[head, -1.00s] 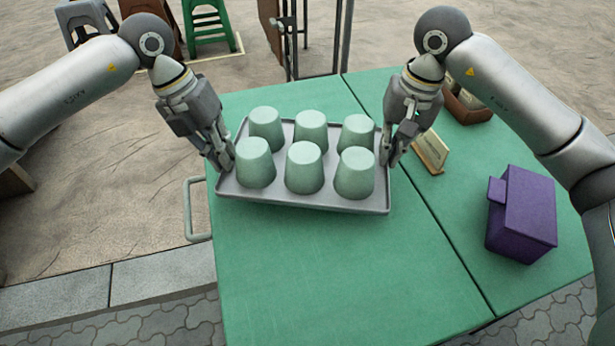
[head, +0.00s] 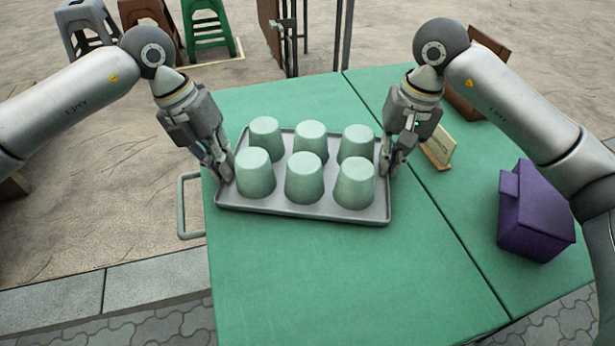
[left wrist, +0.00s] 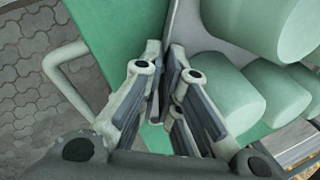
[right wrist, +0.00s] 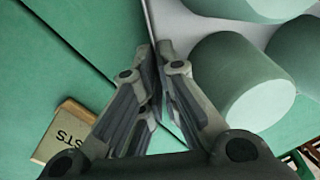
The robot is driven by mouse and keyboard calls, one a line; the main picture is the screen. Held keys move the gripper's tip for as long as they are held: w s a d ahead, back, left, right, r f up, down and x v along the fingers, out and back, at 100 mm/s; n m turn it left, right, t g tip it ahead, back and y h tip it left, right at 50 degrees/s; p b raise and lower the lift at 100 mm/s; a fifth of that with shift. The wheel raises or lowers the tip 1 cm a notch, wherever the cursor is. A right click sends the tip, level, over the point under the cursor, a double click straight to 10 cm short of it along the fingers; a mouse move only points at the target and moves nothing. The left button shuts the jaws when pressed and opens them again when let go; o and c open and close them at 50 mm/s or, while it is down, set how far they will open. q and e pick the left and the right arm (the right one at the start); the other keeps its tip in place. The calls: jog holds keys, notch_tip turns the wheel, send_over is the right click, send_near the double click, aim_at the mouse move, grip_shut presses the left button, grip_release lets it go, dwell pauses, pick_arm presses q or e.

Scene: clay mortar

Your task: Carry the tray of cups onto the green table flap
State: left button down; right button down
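The grey tray (head: 300,209) carries several upturned pale green cups (head: 303,178) in two rows. It is over the left section of the green table, the flap (head: 330,280), left of a dark seam. I cannot tell whether its underside touches the flap. My left gripper (head: 226,172) is shut on the tray's left rim; its fingers are close together at that rim in the left wrist view (left wrist: 168,85). My right gripper (head: 388,168) is shut on the right rim, also seen in the right wrist view (right wrist: 158,70). The fingertips are partly hidden.
Right of the seam stand a purple box (head: 536,210), a small sign (head: 440,148) and a brown box (head: 470,104). A pale handle (head: 182,208) sticks out at the table's left edge. Stools (head: 208,28) stand behind. The flap's front is clear.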

pick_arm(q)
jog(key=shift+a+f, duration=0.2)
jog(key=shift+f, duration=0.2)
pick_arm(e)
jog(key=shift+d+f, duration=0.25)
jog(key=shift+f, duration=0.15)
pick_arm(q)
jog(key=c, duration=1.7)
grip_release()
jog(key=shift+r, duration=0.1)
pick_arm(e)
jog(key=c, duration=1.7)
grip_release()
jog(key=shift+r, duration=0.15)
pick_arm(q)
jog(key=shift+o, duration=0.3)
jog(key=shift+d, duration=0.1)
pick_arm(e)
jog(key=shift+o, duration=0.3)
jog(key=shift+a, duration=0.15)
pick_arm(q)
jog(key=shift+r, duration=0.15)
pick_arm(e)
jog(key=shift+r, duration=0.1)
